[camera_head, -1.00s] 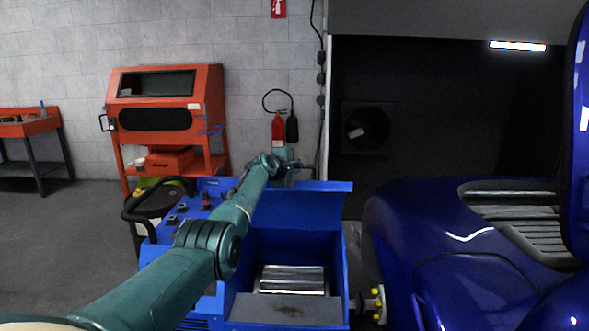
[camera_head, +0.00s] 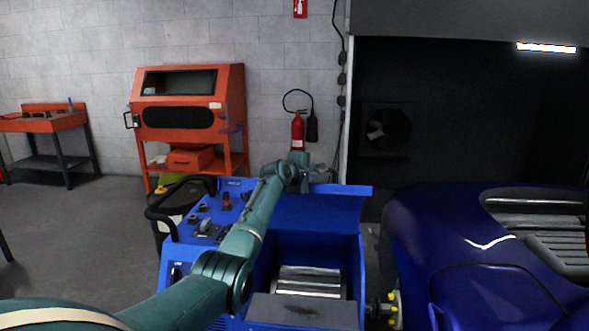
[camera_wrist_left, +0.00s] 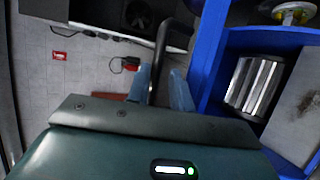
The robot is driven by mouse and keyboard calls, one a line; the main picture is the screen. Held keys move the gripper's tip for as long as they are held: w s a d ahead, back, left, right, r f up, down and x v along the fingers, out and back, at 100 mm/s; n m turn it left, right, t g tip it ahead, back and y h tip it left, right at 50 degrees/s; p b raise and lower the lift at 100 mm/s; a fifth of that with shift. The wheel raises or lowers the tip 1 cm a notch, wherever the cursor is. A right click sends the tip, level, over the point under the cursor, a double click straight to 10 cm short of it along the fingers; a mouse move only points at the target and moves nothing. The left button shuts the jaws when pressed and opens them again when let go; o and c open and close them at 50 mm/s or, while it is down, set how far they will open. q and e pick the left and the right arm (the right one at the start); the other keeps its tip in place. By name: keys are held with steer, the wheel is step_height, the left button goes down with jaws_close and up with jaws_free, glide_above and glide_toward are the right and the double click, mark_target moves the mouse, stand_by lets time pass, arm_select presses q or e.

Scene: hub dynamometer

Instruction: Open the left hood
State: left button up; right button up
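The blue dynamometer (camera_head: 355,310) stands in the middle of the head view. Its hood (camera_head: 315,212) is a blue panel tilted up at the back, and the silver rollers (camera_head: 308,282) below it are uncovered. They also show at the right of the left wrist view (camera_wrist_left: 256,85). My left arm reaches over the machine to the hood's far side. My left gripper (camera_wrist_left: 162,88) has its two pale blue fingers apart, one on each side of a black bar handle (camera_wrist_left: 163,45). The handle looks thinner than the gap. My right gripper is out of view.
A dark blue car (camera_head: 470,235) stands close on the right, with a hub (camera_head: 386,308) between it and the machine. A control panel with a black rail (camera_head: 160,215) is left of the arm. An orange cabinet (camera_head: 187,85) and extinguisher (camera_head: 297,130) stand behind. Floor is free at left.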

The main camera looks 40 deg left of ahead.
arm_select(q)
steer(key=v, duration=1)
steer(key=shift+s+b, duration=0.25)
steer(key=shift+b, duration=0.05)
